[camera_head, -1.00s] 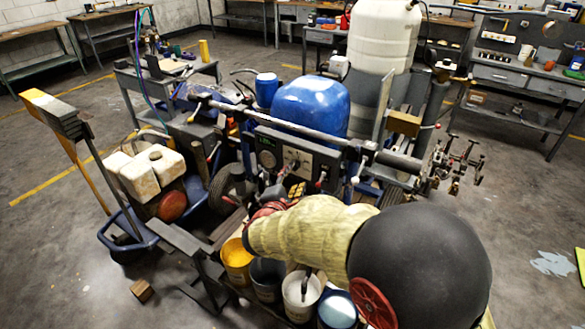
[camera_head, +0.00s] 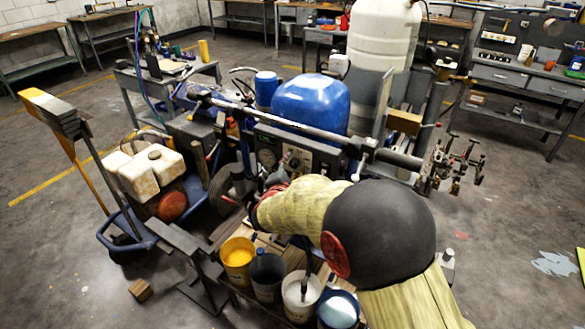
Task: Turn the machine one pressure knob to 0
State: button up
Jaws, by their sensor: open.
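The line striper's dark control panel (camera_head: 325,158) faces me below the blue tank. A round gauge (camera_head: 267,158) sits at its left, and the pressure knob (camera_head: 296,162) is on a pale dial plate to the right of it. The knob's pointer and the dial marks are too small to read. My arm, with yellow cloth-like sleeves and a black joint, reaches in from the lower right. My gripper (camera_head: 274,180) is small, dark and partly hidden at the arm's far end. It is open, just below the panel, left of and below the knob. I cannot tell whether it touches anything.
Several paint buckets, including a yellow one (camera_head: 238,258), stand below my arm. A white jug (camera_head: 153,170) is at the left. Open floor lies at left and right.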

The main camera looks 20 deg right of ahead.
jog(key=shift+c, duration=0.7)
grip_shut()
jog(key=shift+r+p, duration=0.1)
jog(key=shift+p, duration=0.35)
